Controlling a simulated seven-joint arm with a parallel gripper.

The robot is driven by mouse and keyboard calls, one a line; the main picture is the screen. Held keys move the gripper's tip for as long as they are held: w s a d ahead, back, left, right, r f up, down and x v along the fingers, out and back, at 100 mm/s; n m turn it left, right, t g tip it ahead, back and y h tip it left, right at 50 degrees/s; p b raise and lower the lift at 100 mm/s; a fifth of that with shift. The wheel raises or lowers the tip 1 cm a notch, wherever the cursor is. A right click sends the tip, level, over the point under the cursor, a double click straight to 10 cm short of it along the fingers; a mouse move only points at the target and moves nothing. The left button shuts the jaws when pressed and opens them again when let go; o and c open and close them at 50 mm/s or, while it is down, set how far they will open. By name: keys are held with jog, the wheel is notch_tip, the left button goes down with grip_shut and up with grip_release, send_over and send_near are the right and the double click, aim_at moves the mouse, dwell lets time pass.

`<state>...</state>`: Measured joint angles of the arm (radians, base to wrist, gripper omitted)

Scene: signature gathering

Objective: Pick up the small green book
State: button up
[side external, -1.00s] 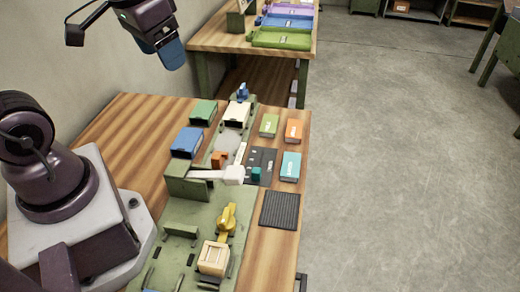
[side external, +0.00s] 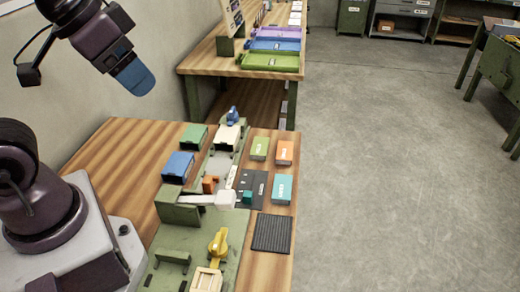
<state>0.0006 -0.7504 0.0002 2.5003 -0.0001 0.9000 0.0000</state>
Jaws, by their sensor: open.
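A small light green book (side external: 259,148) with a white label lies flat on the right part of the near wooden table, left of an orange book (side external: 284,152). A teal book (side external: 283,188) lies below them in the picture. My gripper (side external: 134,77), with blue at its end, hangs high at the upper left, well away from the green book. It is open, with nothing seen in it; the gap between its fingers is hard to make out from this side.
A green box (side external: 193,136) and a blue box (side external: 178,167) stand left of the green fixture. A white arm-like bar (side external: 212,199) crosses it. A dark ribbed mat (side external: 272,233) lies at the front right. A second table holds coloured trays (side external: 268,62).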

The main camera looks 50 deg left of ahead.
jog(key=shift+c, duration=0.9)
